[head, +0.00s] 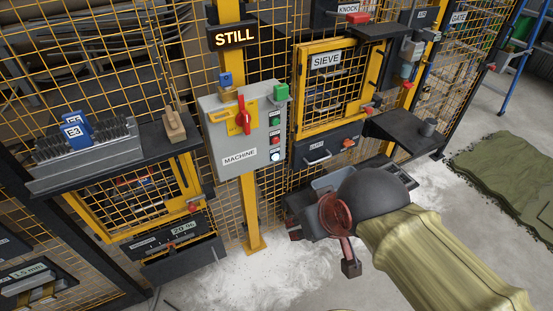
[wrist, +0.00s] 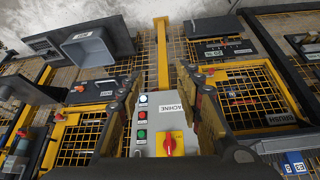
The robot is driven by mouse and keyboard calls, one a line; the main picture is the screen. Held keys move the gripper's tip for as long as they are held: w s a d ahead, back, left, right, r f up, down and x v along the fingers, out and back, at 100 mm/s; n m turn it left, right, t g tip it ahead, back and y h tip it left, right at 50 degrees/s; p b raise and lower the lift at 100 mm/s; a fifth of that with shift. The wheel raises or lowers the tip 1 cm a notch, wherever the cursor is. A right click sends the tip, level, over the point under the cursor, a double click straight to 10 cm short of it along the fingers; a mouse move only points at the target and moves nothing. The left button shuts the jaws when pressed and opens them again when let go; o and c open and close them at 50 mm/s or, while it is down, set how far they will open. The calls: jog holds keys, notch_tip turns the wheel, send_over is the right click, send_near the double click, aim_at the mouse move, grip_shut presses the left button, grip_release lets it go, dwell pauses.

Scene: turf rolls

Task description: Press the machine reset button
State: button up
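The grey machine box (head: 226,162) labelled MACHINE is mounted on a yellow post. It carries a red rotary switch (head: 243,114) on a yellow plate and a column of small red and green buttons, with a white button (head: 275,156) at the bottom. Their small labels are unreadable, so I cannot tell which is reset. In the wrist view the box is upside down, with the white button (wrist: 143,98) and red switch (wrist: 167,144) between my fingers. My gripper (wrist: 160,86) is open and empty, apart from the box. In the head view its dark body is lower right of the box.
A STILL sign (head: 233,37) hangs above the box. A shelf (head: 170,139) juts out at left; a yellow SIEVE door (head: 300,93) stands right. Turf (head: 500,170) lies on the floor at far right.

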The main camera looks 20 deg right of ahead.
grip_shut()
dwell(1.5)
